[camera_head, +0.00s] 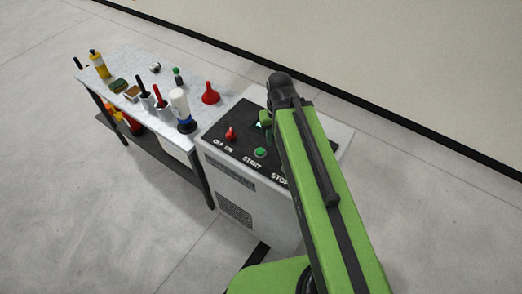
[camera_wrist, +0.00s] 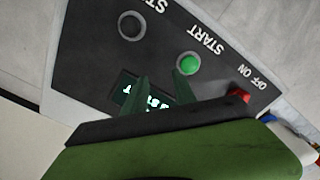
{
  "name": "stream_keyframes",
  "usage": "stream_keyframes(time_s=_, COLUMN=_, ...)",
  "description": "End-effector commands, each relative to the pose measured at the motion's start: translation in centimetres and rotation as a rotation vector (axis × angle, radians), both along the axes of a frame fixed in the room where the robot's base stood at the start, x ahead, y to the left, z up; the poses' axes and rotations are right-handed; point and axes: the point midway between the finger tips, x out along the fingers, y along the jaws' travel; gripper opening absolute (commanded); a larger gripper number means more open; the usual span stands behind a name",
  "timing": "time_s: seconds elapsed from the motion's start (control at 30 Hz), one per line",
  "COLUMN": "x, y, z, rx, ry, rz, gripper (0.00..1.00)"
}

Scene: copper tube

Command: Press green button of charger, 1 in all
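The charger (camera_head: 225,165) is a light grey box with a dark sloped top panel, in the middle of the head view. Its green button (camera_head: 260,153) sits beside the START label; in the wrist view the green button (camera_wrist: 189,64) lies just beyond the right fingertip. My gripper (camera_wrist: 160,82) is over the panel, its two dark green fingers apart with nothing between them. The lit display (camera_wrist: 140,95) is partly hidden behind the fingers. In the head view my arm hides the panel's right part. Contact with the button cannot be made out.
A red OFF/ON knob (camera_head: 230,134) is left of the button. A dark round STOP button (camera_wrist: 131,25) shows in the wrist view. A table (camera_head: 130,68) with bottles, a red funnel (camera_head: 210,94) and tools stands left of the charger. The floor in front is clear.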

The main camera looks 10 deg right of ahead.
Motion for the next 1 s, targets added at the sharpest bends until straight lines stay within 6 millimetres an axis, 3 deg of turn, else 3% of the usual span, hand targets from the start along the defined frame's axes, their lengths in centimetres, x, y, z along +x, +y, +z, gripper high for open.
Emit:
stream_keyframes(time_s=0.03, x=0.0, y=0.0, z=0.0, rx=0.0, ry=0.0, rz=0.0, gripper=0.25)
stream_keyframes(time_s=0.23, x=0.0, y=0.0, z=0.0, rx=0.0, ry=0.0, rz=0.0, gripper=0.0)
stream_keyframes(time_s=1.0, x=0.0, y=0.0, z=0.0, rx=0.0, ry=0.0, rz=0.0, gripper=0.0)
